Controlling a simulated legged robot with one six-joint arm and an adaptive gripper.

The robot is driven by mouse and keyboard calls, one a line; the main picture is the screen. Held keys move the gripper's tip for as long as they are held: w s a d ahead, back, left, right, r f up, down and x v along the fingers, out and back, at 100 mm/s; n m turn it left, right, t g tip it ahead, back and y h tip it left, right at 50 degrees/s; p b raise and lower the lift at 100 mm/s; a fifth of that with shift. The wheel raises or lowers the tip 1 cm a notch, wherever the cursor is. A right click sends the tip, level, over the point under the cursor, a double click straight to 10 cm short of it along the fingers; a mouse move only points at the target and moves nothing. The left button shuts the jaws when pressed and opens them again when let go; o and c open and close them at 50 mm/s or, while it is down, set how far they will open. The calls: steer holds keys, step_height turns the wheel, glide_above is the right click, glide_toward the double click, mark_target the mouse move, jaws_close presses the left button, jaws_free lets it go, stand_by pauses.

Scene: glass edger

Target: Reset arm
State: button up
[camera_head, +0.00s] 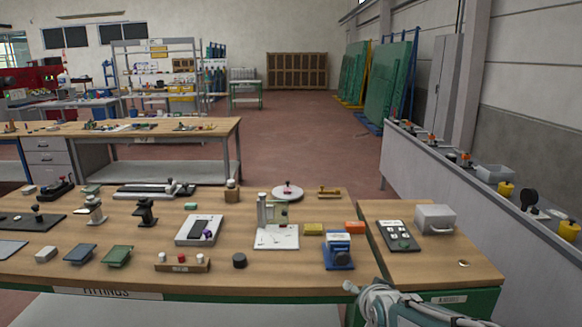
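My arm (400,306) shows at the bottom edge, right of the middle, as grey and teal links in front of the near workbench. Its light tip (351,287) is at the left end of the visible part, by the bench's front edge. Most of the arm is cut off by the frame. The gripper's fingers cannot be made out clearly, and no object is seen held.
The near workbench (330,272) carries several small tools and fittings. A smaller bench (400,268) on the right holds a grey box (435,219) and a button panel (398,236). A long grey counter (450,175) runs along the right. Red floor (300,135) is open beyond.

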steer(key=s+r+n+g, duration=0.2)
steer(key=s+n+g, duration=0.3)
steer(key=s, duration=1.7)
steer(key=shift+s+r+g, duration=0.3)
steer(key=shift+s, duration=0.05)
